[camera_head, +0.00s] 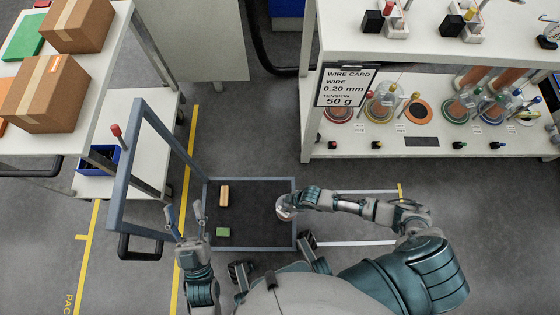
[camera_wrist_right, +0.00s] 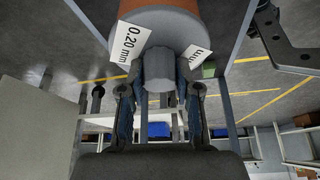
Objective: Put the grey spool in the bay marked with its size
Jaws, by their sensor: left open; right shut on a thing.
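The grey spool (camera_wrist_right: 180,28) fills the top of the right wrist view. It has a copper-coloured winding and white tags, one reading 0.20 mm. My right gripper (camera_wrist_right: 160,90) is shut on the spool's grey stem, one finger on each side. In the head view my right gripper (camera_head: 287,207) is over the right edge of the cart, and the spool shows only as a small shape at its tip. My left gripper (camera_head: 184,213) is open and empty at the cart's left side. A wire card (camera_head: 346,86) reads wire 0.20 mm, tension 50 g. Bay size marks are too small to read.
A white shelf unit (camera_head: 430,48) at the upper right holds several spools and clear domes on its lower shelf. The blue-grey cart (camera_head: 262,185) carries a tan block (camera_head: 224,196) and a green block (camera_head: 223,232). A white table (camera_head: 98,120) with cardboard boxes stands left.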

